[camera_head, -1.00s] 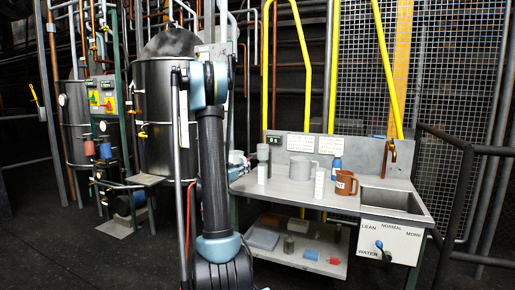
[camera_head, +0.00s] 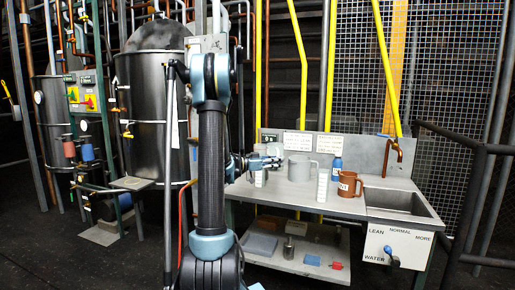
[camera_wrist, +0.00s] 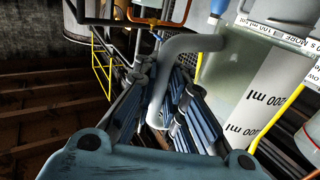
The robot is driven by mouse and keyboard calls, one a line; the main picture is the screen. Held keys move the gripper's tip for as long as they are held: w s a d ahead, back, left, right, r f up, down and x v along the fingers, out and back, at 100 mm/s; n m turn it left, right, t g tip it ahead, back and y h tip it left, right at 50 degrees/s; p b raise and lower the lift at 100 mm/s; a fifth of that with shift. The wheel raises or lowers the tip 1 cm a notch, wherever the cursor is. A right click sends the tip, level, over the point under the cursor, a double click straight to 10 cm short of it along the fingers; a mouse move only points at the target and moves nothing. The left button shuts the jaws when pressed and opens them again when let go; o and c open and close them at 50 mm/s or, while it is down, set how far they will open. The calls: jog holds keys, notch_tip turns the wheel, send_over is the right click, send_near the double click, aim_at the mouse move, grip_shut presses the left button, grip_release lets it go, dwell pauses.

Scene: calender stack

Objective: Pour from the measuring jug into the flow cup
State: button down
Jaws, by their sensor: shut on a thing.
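My gripper is shut on this handle. The arm hides part of the grip in the head view. I cannot tell for sure which vessel is the flow cup.
A brown mug (camera_head: 348,185), a blue bottle (camera_head: 336,170) and white cylinders (camera_head: 322,186) stand close by on the bench (camera_head: 285,196). A sink (camera_head: 398,202) with a copper tap (camera_head: 397,149) is at the right. A lower shelf (camera_head: 300,262) holds small items.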

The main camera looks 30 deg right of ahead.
jog(key=shift+w+a+r, duration=0.15)
jog(key=shift+w+a, duration=0.05)
jog(key=shift+w+r+n+g, duration=0.2)
jog(key=shift+r+n, duration=0.25)
jog(key=shift+r, duration=0.1)
jog(key=shift+w+r+n+g, duration=0.2)
jog(key=shift+r+n, duration=0.25)
jog(key=shift+r, duration=0.1)
jog(key=w+r+n, duration=0.1)
jog(key=r+n, duration=0.1)
jog(key=w+r+n+h, duration=0.1)
jog(key=w+r, duration=0.1)
jog(key=r, duration=0.1)
jog(key=w+r+n+h, duration=0.1)
jog(key=r+n, duration=0.1)
jog(key=shift+w+a+r+n+p, duration=0.15)
jog(key=shift+r+n+p, duration=0.15)
jog(key=shift+r+p, duration=0.1)
jog(key=shift+w+r+n+t+h, duration=0.3)
jog(key=shift+r+n+t+h, duration=0.15)
jog(key=shift+r+n, duration=0.2)
jog(key=shift+w+r+n, duration=0.1)
jog(key=shift+r+n, duration=0.05)
jog(key=shift+n, duration=0.2)
jog(key=shift+w+r+n+t+h+p, duration=0.15)
jog(key=shift+w+n+t+h+p, duration=0.3)
jog(key=shift+n, duration=0.55)
